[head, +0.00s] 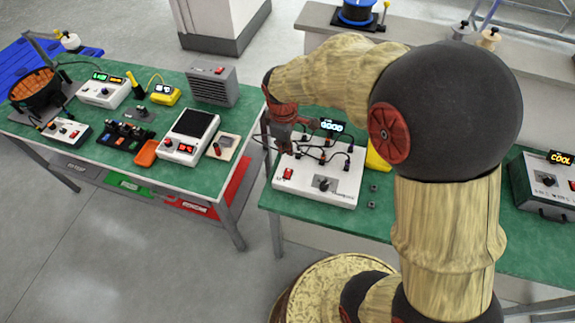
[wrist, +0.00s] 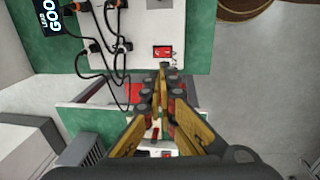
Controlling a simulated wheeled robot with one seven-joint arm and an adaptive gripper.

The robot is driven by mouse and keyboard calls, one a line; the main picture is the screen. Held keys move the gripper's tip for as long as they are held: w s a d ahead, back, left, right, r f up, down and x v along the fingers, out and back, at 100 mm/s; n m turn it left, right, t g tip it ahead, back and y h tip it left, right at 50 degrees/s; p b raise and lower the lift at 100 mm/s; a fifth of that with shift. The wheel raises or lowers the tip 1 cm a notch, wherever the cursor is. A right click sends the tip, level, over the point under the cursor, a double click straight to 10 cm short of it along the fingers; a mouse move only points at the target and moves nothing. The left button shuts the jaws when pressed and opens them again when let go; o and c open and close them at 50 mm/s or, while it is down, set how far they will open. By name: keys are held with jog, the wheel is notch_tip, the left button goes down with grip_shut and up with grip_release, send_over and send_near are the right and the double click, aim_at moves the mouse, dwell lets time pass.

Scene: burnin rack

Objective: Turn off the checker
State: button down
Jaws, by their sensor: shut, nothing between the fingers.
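A white box (head: 345,188), which looks like the checker, sits on the green bench in the middle of the head view. It has black cables, a dark knob (head: 325,185) and a lit display (head: 331,126) reading GOOD. A red rocker switch (head: 288,174) is at its front left corner. In the wrist view the box (wrist: 140,45) is at the top, with the switch (wrist: 162,51) just beyond my fingertips. My gripper (wrist: 162,70) is shut and empty, close to the switch; contact cannot be told. In the head view my gripper (head: 286,149) points down, partly hidden by my arm.
A left bench (head: 100,155) holds several instruments, including a white unit (head: 188,138) with red lights and a grey vented box (head: 212,86). A gap separates the benches. A dark unit (head: 545,183) reading COOL stands at the right. Two small nuts (head: 372,197) lie beside the box.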

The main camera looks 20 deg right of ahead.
aim_at(288, 172)
jog(key=f+b, duration=0.1)
jog(key=f, duration=0.3)
jog(key=w+f+b, duration=0.1)
jog(key=f, duration=0.4)
jog(key=d+f+b, duration=0.1)
jog(key=f, duration=0.4)
jog(key=shift+w, duration=0.2)
